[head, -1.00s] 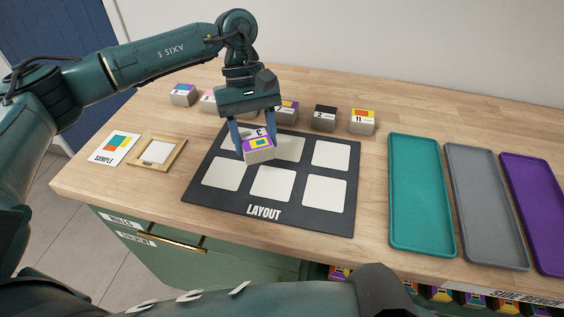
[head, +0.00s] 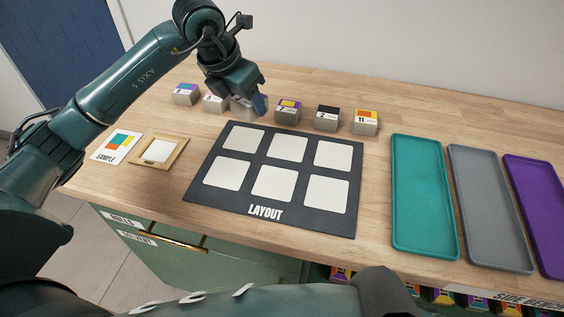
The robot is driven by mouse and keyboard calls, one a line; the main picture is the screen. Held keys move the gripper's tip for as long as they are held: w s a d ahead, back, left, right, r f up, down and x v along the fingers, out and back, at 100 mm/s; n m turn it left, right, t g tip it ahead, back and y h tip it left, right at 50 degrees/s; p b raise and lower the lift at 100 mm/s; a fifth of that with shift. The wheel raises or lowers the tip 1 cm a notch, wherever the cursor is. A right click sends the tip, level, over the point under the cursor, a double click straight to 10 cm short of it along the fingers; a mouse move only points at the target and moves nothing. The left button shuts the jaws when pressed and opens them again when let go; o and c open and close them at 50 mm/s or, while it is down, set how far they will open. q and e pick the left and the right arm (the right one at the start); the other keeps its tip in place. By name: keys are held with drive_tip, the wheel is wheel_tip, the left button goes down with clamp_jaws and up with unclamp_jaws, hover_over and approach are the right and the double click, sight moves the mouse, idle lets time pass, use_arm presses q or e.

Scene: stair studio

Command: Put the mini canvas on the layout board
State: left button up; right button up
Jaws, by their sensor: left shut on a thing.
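Small grey blocks with painted, numbered tops, which look like the mini canvases, stand in a row at the back of the table. They include a purple-and-yellow block (head: 288,110), a black-topped block 2 (head: 327,118) and an orange block 11 (head: 365,122). My left gripper (head: 256,107) is at this row, shut on a block (head: 240,107) that it mostly hides; its number cannot be read. The dark layout board (head: 265,211) lies flat in front, all its white squares empty. My right gripper is not in view.
A SAMPLE card (head: 116,147) and a wooden frame with a white panel (head: 176,160) lie left of the board. Teal (head: 425,245), grey (head: 490,262) and purple (head: 545,200) trays lie to the right. Two more blocks (head: 185,95) stand left of the gripper.

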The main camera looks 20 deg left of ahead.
sight(245, 137)
use_arm(q)
drive_tip(key=n, duration=0.1)
drive_tip(key=a+n+y, duration=0.1)
drive_tip(key=n, duration=0.1)
drive_tip(key=a+r+n, duration=0.1)
drive_tip(key=shift+w+y, duration=0.4)
drive_tip(key=shift+a+f+n, duration=0.1)
drive_tip(key=shift+a+n, duration=0.05)
drive_tip(key=shift+n, duration=0.25)
wheel_tip(245, 137, down, 10)
drive_tip(key=shift+r, duration=0.1)
drive_tip(key=shift+f, duration=0.2)
drive_tip(key=o, duration=1)
drive_tip(key=shift+r, duration=0.1)
drive_tip(key=shift+c, duration=0.2)
drive_tip(key=shift+s+a+r, duration=0.1)
drive_tip(key=shift+s+r, duration=0.05)
drive_tip(key=shift+r, duration=0.45)
drive_tip(key=v, duration=1.1)
drive_tip(key=shift+s, duration=0.2)
